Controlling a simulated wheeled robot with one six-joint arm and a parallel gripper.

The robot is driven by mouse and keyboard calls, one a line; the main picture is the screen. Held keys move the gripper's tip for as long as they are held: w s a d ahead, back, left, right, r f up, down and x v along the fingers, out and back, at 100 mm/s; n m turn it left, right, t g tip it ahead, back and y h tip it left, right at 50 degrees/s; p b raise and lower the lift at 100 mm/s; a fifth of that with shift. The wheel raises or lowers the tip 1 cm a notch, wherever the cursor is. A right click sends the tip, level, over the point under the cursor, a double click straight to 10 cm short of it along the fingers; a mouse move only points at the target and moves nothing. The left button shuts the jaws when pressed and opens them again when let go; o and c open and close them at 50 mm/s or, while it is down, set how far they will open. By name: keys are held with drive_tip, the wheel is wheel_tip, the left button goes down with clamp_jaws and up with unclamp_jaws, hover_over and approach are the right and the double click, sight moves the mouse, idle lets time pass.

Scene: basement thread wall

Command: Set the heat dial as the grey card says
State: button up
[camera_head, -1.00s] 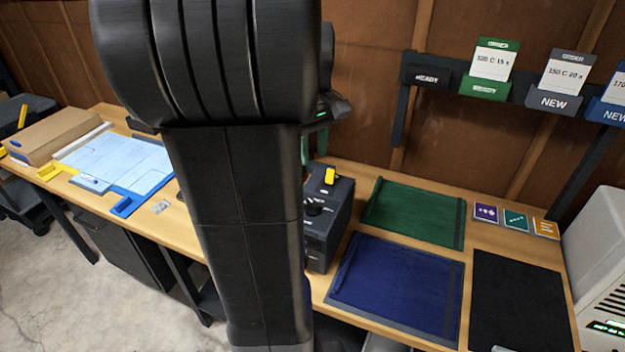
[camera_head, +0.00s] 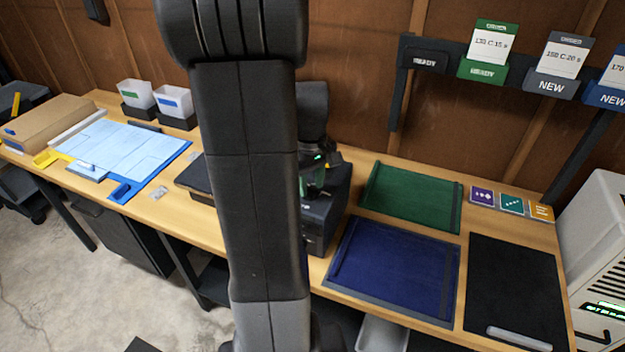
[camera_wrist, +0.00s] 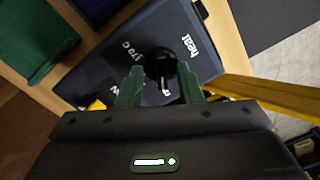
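The dark box with the heat dial (camera_wrist: 160,66) is below my gripper in the wrist view; "heat" and "170 C" are printed on its top. The dial is a black knob; its pointer setting cannot be told. My gripper (camera_wrist: 160,80) is open, its green fingers spread on either side of the knob, with gaps showing. In the head view my arm partly hides the box (camera_head: 322,235). The grey card holder (camera_head: 551,83) on the wall rail says NEW, and its white order card (camera_head: 564,56) reads 150 C 20 s.
A green card holder (camera_head: 482,70) and a blue one (camera_head: 606,95) flank the grey one. Green (camera_head: 410,197) and blue (camera_head: 395,268) mats and a black mat (camera_head: 515,285) lie right of the box. White bins (camera_head: 174,101) stand at the back left.

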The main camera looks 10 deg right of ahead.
clamp_jaws()
drive_tip(key=shift+m, duration=0.4)
drive_tip(key=m, duration=0.2)
drive_tip(key=shift+r+m, duration=0.1)
drive_tip(key=shift+m, duration=0.3)
drive_tip(key=m, duration=0.3)
drive_tip(key=shift+w+m, duration=0.1)
drive_tip(key=shift+m, duration=2.5)
